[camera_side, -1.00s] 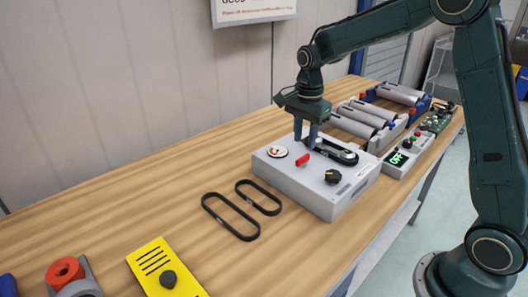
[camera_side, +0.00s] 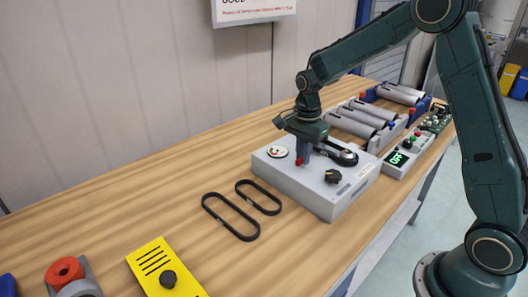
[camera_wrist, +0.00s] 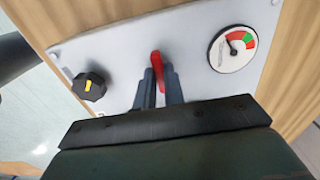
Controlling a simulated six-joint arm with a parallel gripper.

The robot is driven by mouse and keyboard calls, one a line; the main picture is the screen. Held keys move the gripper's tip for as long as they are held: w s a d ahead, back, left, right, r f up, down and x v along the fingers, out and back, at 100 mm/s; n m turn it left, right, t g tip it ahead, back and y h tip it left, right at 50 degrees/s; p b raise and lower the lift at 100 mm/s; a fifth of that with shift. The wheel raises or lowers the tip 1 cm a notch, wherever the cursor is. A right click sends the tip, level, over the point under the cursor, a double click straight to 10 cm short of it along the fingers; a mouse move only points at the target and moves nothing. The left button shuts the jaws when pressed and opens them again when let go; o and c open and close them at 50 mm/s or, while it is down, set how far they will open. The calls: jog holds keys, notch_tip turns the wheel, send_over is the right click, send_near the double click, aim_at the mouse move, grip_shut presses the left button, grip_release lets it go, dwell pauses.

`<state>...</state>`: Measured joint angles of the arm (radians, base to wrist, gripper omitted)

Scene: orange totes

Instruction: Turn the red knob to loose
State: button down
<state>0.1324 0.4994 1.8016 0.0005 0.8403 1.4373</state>
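The red knob (camera_wrist: 156,60) is a narrow upright lever on the top face of a grey box (camera_wrist: 115,55). In the wrist view it stands between the two fingers of my gripper (camera_wrist: 160,78), with one finger close on each side. In the side view my gripper (camera_side: 302,158) points down at the knob, and only a bit of red (camera_side: 299,162) shows by the fingertips. I cannot tell whether the fingers touch it. A round gauge (camera_wrist: 232,49) with green and red sectors sits beside the knob; it also shows in the side view (camera_side: 277,152).
A black knob with a yellow mark (camera_wrist: 89,86) is on the same box. A black handle-like part (camera_side: 340,155) lies behind my fingers. Black belts (camera_side: 232,218) and a yellow plate (camera_side: 160,262) lie left. Grey cylinders (camera_side: 365,115) and a green-display device (camera_side: 403,158) are at the back right.

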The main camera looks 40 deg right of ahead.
jog(key=shift+n, duration=0.5)
jog(key=n, duration=0.3)
jog(key=shift+n, duration=0.4)
jog(key=n, duration=1.3)
dwell(0.4)
jog(key=c, duration=1.5)
grip_release()
jog(key=shift+r, duration=0.1)
